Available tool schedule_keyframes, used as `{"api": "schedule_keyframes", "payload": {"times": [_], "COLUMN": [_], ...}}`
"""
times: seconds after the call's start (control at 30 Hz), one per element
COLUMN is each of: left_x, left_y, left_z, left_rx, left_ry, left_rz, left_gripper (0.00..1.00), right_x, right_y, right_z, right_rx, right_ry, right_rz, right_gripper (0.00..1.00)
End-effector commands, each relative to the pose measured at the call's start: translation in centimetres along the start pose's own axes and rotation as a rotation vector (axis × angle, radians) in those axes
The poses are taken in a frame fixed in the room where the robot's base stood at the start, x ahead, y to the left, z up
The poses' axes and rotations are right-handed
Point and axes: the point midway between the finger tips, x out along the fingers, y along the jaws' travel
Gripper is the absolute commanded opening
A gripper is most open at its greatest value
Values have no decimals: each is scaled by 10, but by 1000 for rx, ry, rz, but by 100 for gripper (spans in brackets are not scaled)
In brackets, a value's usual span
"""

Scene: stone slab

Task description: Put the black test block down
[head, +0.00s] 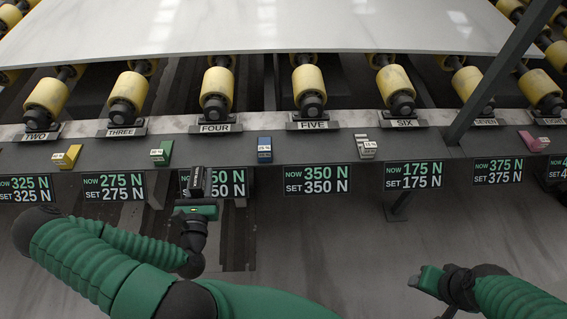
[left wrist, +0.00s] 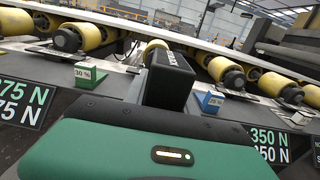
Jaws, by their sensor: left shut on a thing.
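The black test block (head: 199,180) stands upright in my left gripper (head: 197,208), in front of the ledge below the roller marked FOUR. It covers part of the display under that roller. In the left wrist view the block (left wrist: 170,80) rises beyond the green gripper body, with lettering on its side. I cannot tell whether the block touches the ledge. My right gripper (head: 428,280) is low at the right, away from the ledge, and its jaws cannot be made out.
The ledge (head: 215,150) carries a yellow block (head: 67,157), a green block (head: 161,153), a blue block (head: 264,149), a pale grey block (head: 365,147) and a pink block (head: 533,141). Between green and blue it is clear. Yellow rollers (head: 217,90) and the stone slab (head: 270,28) lie behind.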

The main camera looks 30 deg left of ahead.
Motion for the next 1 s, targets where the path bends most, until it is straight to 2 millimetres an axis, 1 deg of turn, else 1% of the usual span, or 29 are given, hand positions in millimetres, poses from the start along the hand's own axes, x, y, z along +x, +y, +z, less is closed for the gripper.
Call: {"api": "schedule_keyframes", "payload": {"times": [0.07, 0.13, 0.17, 0.23, 0.27, 0.3, 0.37, 0.4, 0.43, 0.6, 0.7, 0.77, 0.83, 1.0], "left_x": [-1, 3, 7, 21, 28, 40, 60, 73, 82, 131, 150, 158, 162, 164], "left_y": [2, 4, 6, 10, 11, 13, 15, 15, 15, 12, 12, 12, 14, 17], "left_z": [1, -3, -6, -15, -18, -20, -22, -16, -14, -16, -16, -16, -21, -53], "left_rx": [-1, -2, -2, -2, -3, -4, -5, -6, -7, -3, -1, -2, -4, -9], "left_ry": [-2, -1, 0, -1, -2, -2, -1, 1, 0, -2, -2, -2, 1, 5], "left_rz": [3, 2, 2, 2, 2, 1, 2, 2, 2, 1, 2, 2, 2, 3], "left_gripper": [0, 0, 0, 0, 0, 0, 0, 0, 0, 0, 0, 0, 0, 0], "right_x": [0, 3, 8, 25, 34, 43, 54, 49, 48, 54, 57, 58, 60, 74], "right_y": [1, 1, 1, 1, 1, 1, 0, 0, 0, 0, 0, 0, 1, 0], "right_z": [0, 1, 2, 6, 8, 10, 13, 12, 12, 13, 14, 14, 14, 18], "right_rx": [2, 2, 2, 2, 2, 2, 1, 1, 1, 0, 1, 1, 2, 2], "right_ry": [0, 0, 1, 1, 0, 0, -1, -1, -1, 1, 0, 0, 0, 0], "right_rz": [1, 1, 1, 1, 1, 0, 0, 0, 0, 0, 0, 0, 0, 0], "right_gripper": [54, 54, 54, 54, 54, 54, 54, 54, 54, 54, 54, 54, 54, 54]}}
